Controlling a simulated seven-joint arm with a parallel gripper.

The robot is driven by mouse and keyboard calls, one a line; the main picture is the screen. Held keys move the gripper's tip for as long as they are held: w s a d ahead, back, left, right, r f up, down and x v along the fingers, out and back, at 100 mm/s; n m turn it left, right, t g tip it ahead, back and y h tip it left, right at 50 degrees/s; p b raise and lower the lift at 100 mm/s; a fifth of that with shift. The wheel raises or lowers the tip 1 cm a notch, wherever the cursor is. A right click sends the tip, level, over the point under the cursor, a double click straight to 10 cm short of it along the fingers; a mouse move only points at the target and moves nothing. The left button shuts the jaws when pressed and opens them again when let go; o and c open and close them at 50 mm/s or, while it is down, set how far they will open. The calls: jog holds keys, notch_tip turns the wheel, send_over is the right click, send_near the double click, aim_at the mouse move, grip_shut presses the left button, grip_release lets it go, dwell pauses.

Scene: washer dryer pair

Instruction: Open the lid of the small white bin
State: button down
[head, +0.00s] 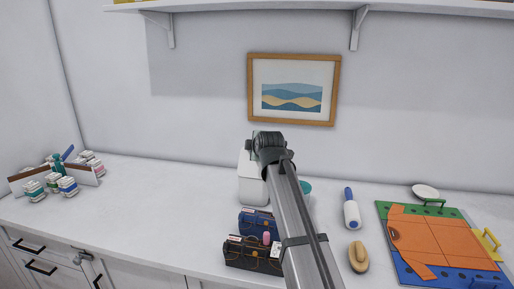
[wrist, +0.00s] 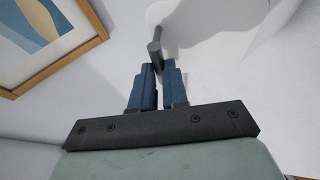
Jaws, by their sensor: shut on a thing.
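The small white bin (head: 249,182) stands on the counter near the back wall, partly hidden behind my arm in the head view. In the wrist view a white curved surface, likely the bin or its lid (wrist: 205,38), fills the top, with a dark grey handle (wrist: 154,48) sticking out of it. The blue fingers of my gripper (wrist: 158,72) are closed around the end of this handle. In the head view my arm hides the fingertips and the handle. I cannot tell how far the lid is raised.
Two small toolbox-like cases (head: 255,255) stand in front of the bin. A teal item (head: 306,187) is just right of my arm. A lint roller (head: 351,208), a brush (head: 359,257) and a colourful board (head: 440,245) lie farther right.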

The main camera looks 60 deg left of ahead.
jog(key=s+d+f+n+t+y, duration=0.1)
jog(key=s+d+f+t+y, duration=0.1)
jog(key=s+d+f+y, duration=0.2)
jog(key=shift+s+d+n, duration=0.3)
jog(key=shift+s+d, duration=1.3)
jog(key=shift+d, duration=0.05)
jog(key=shift+f, duration=0.1)
jog(key=c, duration=1.5)
grip_release()
jog(key=shift+a+f, duration=0.1)
jog(key=o, duration=0.3)
jog(key=shift+o, duration=0.4)
